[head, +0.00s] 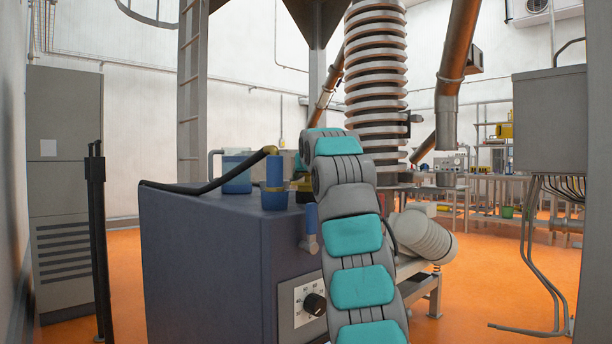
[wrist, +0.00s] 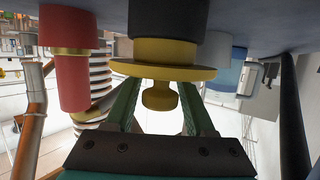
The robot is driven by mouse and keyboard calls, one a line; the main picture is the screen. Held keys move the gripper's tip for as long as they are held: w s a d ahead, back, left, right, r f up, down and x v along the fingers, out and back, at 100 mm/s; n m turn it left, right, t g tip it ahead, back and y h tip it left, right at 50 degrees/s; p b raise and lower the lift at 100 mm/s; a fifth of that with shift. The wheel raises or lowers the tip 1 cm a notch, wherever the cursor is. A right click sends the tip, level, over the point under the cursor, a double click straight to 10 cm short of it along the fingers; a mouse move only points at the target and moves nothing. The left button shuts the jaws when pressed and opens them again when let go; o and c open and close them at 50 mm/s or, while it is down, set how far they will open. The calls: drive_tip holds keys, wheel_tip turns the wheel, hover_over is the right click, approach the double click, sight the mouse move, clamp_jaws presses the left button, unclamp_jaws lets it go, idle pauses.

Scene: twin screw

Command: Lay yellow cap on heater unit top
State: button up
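The heater unit (head: 200,240) is a dark blue-grey cabinet in the head view, with a dial on its front; its top runs along the upper edge of the wrist view, which looks upside down. The yellow cap (wrist: 160,74), a wide flange with a round knob, sits on a black fitting (wrist: 180,18) on that top. My gripper (wrist: 161,88) has its green fingers on both sides of the knob. A gap shows between them and the knob, so it looks open. In the head view my arm mostly hides the cap and gripper.
A blue cylinder (head: 274,185) with a black hose (head: 210,187) stands on the unit beside my arm. A red cylinder (wrist: 68,75) with a brass ring stands near the cap.

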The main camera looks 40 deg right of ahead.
drive_tip(key=shift+o, duration=1.1)
drive_tip(key=shift+r, duration=0.1)
drive_tip(key=b+v, duration=0.2)
drive_tip(key=v, duration=1)
